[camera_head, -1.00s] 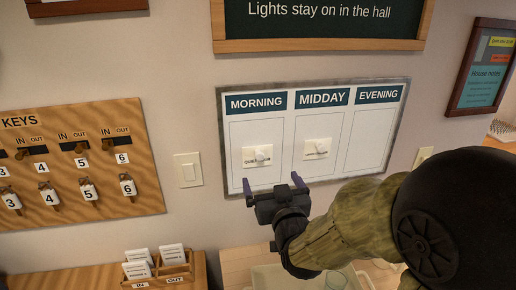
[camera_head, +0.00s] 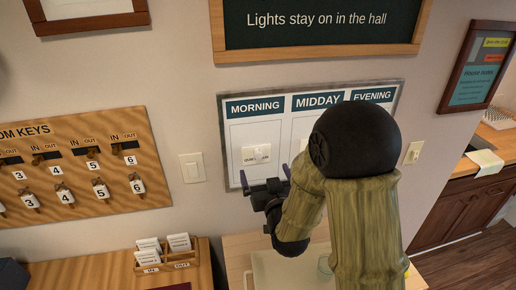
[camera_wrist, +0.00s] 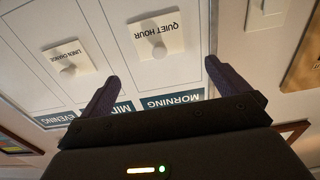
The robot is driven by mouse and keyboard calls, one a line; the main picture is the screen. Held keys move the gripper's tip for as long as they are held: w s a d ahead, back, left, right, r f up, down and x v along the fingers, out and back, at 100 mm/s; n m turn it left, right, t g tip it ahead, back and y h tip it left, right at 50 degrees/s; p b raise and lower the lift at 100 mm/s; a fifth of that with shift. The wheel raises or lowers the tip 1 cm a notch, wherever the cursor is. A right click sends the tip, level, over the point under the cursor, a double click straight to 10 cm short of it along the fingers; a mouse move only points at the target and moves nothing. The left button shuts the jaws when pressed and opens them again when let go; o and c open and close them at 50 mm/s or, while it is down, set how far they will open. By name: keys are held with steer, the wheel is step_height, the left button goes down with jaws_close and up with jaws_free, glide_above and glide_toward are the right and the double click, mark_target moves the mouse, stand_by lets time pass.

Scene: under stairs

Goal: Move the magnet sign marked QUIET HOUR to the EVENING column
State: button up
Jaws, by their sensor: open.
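The QUIET HOUR magnet sign (camera_head: 256,155), a cream square with a round knob, sits in the MORNING column (camera_head: 255,107) of the white board (camera_head: 238,128). It also shows upside down in the wrist view (camera_wrist: 158,36). My gripper (camera_head: 266,175) is open and empty, just below the sign in the head view. In the wrist view the sign lies between the lines of the two fingers (camera_wrist: 160,77), apart from them. The EVENING header (camera_head: 373,96) shows, but my arm hides most of its column in the head view.
A LINEN CHANGE sign (camera_wrist: 67,57) sits in the MIDDAY column. A light switch (camera_head: 191,168) and key board (camera_head: 85,170) are left of the board. A chalkboard (camera_head: 315,22) hangs above. A card holder (camera_head: 165,262) stands below.

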mark_target(259, 157)
steer(key=p+x, duration=0.4)
steer(key=x, duration=0.3)
steer(key=shift+w+a+r, duration=0.1)
steer(key=shift+w, duration=0.3)
steer(key=shift+w+a, duration=0.15)
steer(key=shift+w, duration=0.4)
steer(key=c, duration=1.3)
steer(key=shift+s, duration=0.1)
steer(key=shift+s, duration=0.1)
steer(key=shift+b+v, duration=1.3)
steer(key=shift+v, duration=1.1)
